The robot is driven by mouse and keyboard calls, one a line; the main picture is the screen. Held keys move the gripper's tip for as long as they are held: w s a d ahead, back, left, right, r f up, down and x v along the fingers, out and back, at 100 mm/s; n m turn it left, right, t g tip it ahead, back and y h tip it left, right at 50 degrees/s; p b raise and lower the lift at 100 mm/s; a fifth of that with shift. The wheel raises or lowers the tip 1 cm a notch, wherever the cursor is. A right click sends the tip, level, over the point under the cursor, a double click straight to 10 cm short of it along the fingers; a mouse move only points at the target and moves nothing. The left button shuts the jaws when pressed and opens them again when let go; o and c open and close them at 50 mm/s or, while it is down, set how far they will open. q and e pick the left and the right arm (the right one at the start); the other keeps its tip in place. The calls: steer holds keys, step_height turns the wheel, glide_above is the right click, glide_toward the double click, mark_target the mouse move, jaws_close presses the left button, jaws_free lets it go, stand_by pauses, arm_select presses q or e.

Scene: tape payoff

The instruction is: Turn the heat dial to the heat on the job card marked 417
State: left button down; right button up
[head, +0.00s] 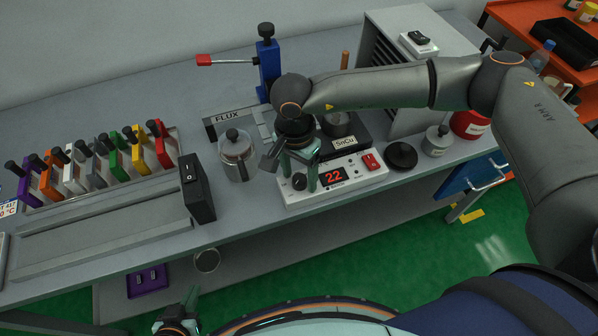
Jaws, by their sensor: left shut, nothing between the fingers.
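The white solder station (348,172) stands on the bench, with a red display (333,177) that reads 22. Its black dial (299,182) sits at the left of the front panel. My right gripper (299,178) points down over the station, its two fingers apart on either side of the dial; I see no clear contact. A job card (8,209) is cut off by the left edge; "41" and "0 °C" can be partly read, the rest is out of view. My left gripper (187,305) is low at the bottom edge, shut and empty, away from the bench.
A black pot (338,123) labelled SnCu and a red switch (371,161) are on the station. A glass jar (238,156), a FLUX tray (224,121) and a black switch box (196,188) stand left of it. A black lid (402,155) lies to its right. Coloured clamps stand further left.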

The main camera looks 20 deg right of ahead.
jaws_close()
stand_by(0.3)
